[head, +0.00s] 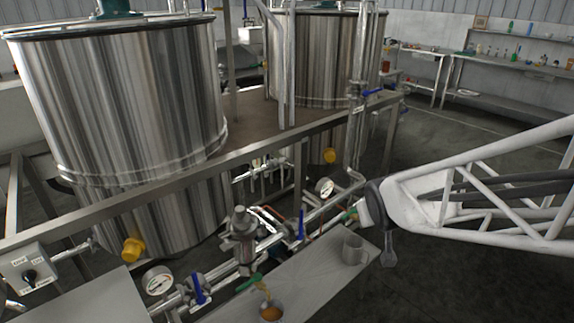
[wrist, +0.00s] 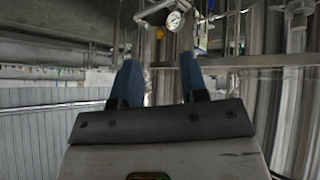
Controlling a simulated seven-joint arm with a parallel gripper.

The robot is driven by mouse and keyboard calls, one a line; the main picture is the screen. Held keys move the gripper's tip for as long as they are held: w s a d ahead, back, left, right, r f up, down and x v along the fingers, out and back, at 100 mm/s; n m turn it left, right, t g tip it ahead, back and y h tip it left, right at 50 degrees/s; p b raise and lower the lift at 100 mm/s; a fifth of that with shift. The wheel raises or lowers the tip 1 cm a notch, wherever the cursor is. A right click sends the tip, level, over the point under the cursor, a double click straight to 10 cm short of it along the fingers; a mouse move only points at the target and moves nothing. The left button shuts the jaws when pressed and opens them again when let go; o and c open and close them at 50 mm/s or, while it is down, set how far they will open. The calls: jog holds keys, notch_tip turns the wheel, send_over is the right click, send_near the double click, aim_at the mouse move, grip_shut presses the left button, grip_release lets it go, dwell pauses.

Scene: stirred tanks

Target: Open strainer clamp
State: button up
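The strainer (head: 242,230), a grey metal body with a knob-like top, stands upright in the pipe run at the lower middle of the head view. Its clamp is too small to tell apart from the body, so I cannot tell its state. My gripper (wrist: 160,62) shows two blue fingers spread apart with nothing between them in the wrist view. In the head view my white arm reaches in from the right and its end is to the right of the strainer, well apart from it. The fingers are not clear there.
Pressure gauges (head: 158,280) and blue-handled valves (head: 200,289) sit along the pipes near the strainer. A grey mug (head: 354,248) and a cup of orange liquid (head: 270,312) stand on the low bench. A large steel tank (head: 120,100) rises behind. Floor at right is clear.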

jog(key=w+a+f+n+t+y, duration=0.2)
jog(key=w+a+f, duration=0.3)
jog(key=w, duration=0.3)
jog(key=n+y, duration=0.6)
jog(key=y, duration=0.7)
send_near(264, 227)
jog(key=shift+w+a+f, duration=0.2)
jog(key=shift+w+a, duration=0.3)
jog(key=shift+w+a+f, duration=0.2)
jog(key=shift+w+a, duration=0.25)
jog(key=shift+w, duration=0.1)
jog(key=shift+w+a, duration=0.1)
jog(key=shift+x, duration=3.8)
